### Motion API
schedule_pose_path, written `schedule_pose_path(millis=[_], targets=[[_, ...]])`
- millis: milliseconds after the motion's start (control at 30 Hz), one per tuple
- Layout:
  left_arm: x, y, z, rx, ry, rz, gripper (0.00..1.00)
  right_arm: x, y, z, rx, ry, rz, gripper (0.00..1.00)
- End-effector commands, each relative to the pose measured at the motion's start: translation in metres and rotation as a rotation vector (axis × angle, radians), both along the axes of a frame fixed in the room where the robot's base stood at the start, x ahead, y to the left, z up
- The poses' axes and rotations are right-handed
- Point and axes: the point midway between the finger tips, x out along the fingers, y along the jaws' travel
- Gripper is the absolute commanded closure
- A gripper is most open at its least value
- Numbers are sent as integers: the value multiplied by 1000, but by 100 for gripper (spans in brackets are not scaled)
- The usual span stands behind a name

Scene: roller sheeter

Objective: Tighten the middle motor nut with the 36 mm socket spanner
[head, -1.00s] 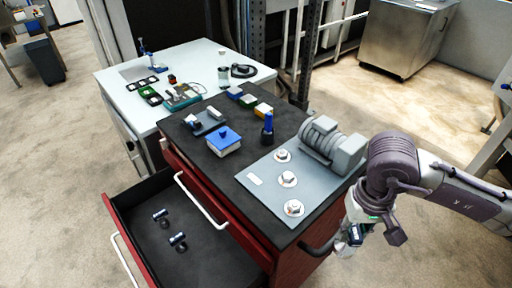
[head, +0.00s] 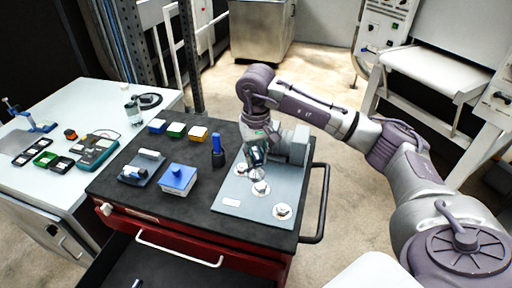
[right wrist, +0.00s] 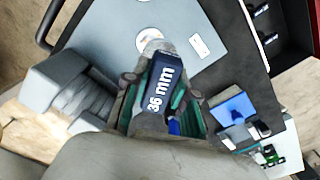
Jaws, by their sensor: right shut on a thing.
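My right gripper (head: 256,160) is shut on the dark socket spanner (right wrist: 160,85), which is marked "36 mm". It is over the grey plate (head: 232,190) on the cabinet top. The spanner's socket end points down at the middle motor nut (head: 260,188), which sits on a white washer (right wrist: 148,38). I cannot tell whether the socket touches the nut. The near nut (head: 282,211) and far nut (head: 242,168) stand on the same plate. In the right wrist view the far nut is hidden. My left gripper is not in view.
The grey motor (head: 294,147) stands behind the nuts, close to my gripper. A blue-handled tool (head: 217,151) stands upright left of the plate. A blue-lidded box (head: 178,180) is farther left. The open drawer (head: 165,270) juts out in front; a side handle (head: 322,205) is at right.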

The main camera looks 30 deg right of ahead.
Motion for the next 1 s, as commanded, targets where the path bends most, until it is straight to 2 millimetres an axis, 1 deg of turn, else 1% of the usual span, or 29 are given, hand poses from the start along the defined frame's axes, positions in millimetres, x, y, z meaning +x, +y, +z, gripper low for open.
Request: schedule_pose_path(millis=[33,100,267,400,500,600,700,800,1000], targets=[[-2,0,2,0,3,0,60,5,-8,2,2,3,-18,100],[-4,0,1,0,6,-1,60,8,-14,2,4,5,-29,100],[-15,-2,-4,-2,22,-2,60,9,-16,-5,5,6,-31,100],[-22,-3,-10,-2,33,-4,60,8,-16,-16,5,6,-30,100],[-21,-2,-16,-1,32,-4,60,8,-16,-26,5,6,-30,100],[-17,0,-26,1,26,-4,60,9,-16,-36,4,4,-30,100],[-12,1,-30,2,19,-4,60,9,-16,-42,5,5,-31,100],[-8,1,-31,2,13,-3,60,9,-16,-43,5,5,-31,100],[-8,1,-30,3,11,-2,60,9,-16,-42,5,5,-31,100]])
